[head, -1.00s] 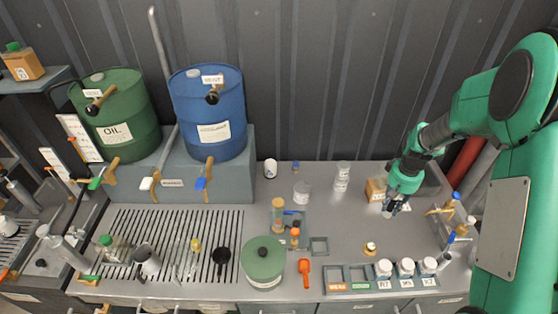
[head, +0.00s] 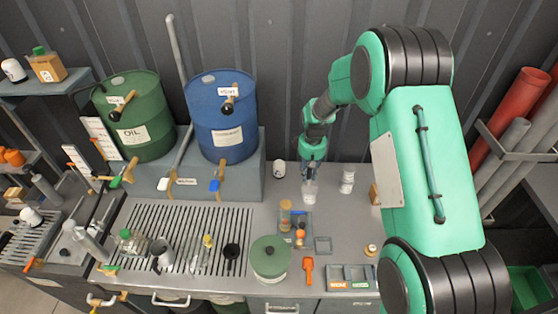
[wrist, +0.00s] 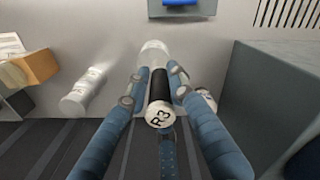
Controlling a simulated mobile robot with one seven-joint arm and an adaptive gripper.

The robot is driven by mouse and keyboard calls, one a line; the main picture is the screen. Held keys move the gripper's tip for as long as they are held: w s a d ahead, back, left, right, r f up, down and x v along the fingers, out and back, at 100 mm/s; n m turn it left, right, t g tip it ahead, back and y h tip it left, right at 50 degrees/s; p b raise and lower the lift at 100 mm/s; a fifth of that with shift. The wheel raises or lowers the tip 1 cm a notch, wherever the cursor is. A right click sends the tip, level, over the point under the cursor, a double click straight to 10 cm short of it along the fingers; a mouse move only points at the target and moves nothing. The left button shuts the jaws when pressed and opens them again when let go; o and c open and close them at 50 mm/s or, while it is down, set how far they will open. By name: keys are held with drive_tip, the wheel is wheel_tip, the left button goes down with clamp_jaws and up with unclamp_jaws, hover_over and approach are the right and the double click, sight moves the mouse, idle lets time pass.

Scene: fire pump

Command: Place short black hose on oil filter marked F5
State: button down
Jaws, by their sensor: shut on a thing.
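My gripper (head: 311,172) is low over the back middle of the bench in the head view. In the wrist view my gripper (wrist: 155,84) is shut on a short black cylinder (wrist: 159,84) with a white round end marked R3. I cannot tell whether this is the short black hose. A clear jar (wrist: 155,50) shows just beyond the fingertips; in the head view this jar (head: 309,191) stands right below my gripper. I cannot tell whether the cylinder touches it. No F5 mark is readable in either view.
Stacked clear jars (head: 347,181) and a cardboard box (head: 375,195) stand to the right. A tray with small orange-topped bottles and a green round container (head: 269,260) are in front.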

drive_tip(key=w+a+n+p, duration=0.1)
drive_tip(key=a+n, duration=0.1)
drive_tip(key=a, duration=0.6)
drive_tip(key=shift+a, duration=0.3)
drive_tip(key=shift+w, duration=0.1)
drive_tip(key=p, duration=0.3)
approach(279, 163)
drive_tip(key=shift+w, duration=0.2)
idle(0.4)
drive_tip(key=shift+f, duration=1.8)
drive_tip(key=shift+f, duration=0.1)
